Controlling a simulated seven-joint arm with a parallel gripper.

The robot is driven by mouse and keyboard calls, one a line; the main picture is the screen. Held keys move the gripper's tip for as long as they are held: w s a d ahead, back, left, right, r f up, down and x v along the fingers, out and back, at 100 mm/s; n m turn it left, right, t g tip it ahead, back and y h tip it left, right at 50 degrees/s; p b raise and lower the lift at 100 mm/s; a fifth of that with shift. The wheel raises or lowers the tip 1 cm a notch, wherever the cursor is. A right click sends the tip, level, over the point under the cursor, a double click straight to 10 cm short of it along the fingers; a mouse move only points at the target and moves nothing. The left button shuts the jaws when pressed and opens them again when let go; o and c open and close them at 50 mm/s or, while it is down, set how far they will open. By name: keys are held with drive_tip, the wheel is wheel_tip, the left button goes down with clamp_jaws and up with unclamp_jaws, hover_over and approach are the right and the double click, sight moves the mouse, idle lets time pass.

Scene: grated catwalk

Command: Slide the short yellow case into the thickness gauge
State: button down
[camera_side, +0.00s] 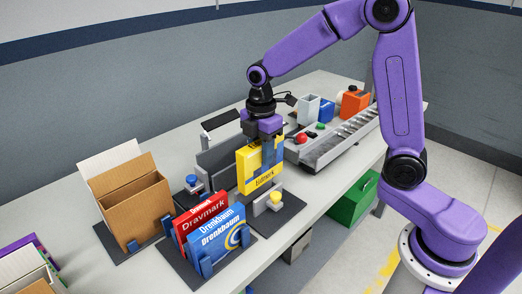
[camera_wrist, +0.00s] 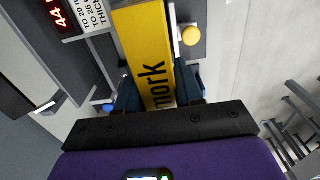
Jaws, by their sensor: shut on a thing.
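My gripper (camera_side: 266,146) is shut on a yellow case (camera_side: 250,172) with dark lettering, held upright from its top. In the wrist view the case (camera_wrist: 146,45) runs away between my two fingers (camera_wrist: 157,92). The thickness gauge shows as a grey wall (camera_side: 220,158) with a dark panel above it, left of and behind the case. In the wrist view, the gauge's red-digit display (camera_wrist: 59,14) and printed sign lie left of the case. A yellow knob (camera_side: 275,197) on a grey block stands right of it. Whether the case touches the gauge I cannot tell.
Red (camera_side: 201,214) and blue (camera_side: 222,240) boxes stand in a dark rack at the front. A blue knob (camera_side: 192,181) and an open cardboard box (camera_side: 134,208) are to the left. A grey channel (camera_side: 335,140), small bins and a red button lie behind right.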

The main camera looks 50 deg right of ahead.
sight(261, 174)
drive_tip(key=shift+f, duration=0.1)
idle(0.3)
drive_tip(key=shift+f, duration=3.9)
drive_tip(key=shift+c, duration=1.2)
unclamp_jaws()
drive_tip(key=shift+r, duration=0.1)
drive_tip(key=shift+r, duration=3.9)
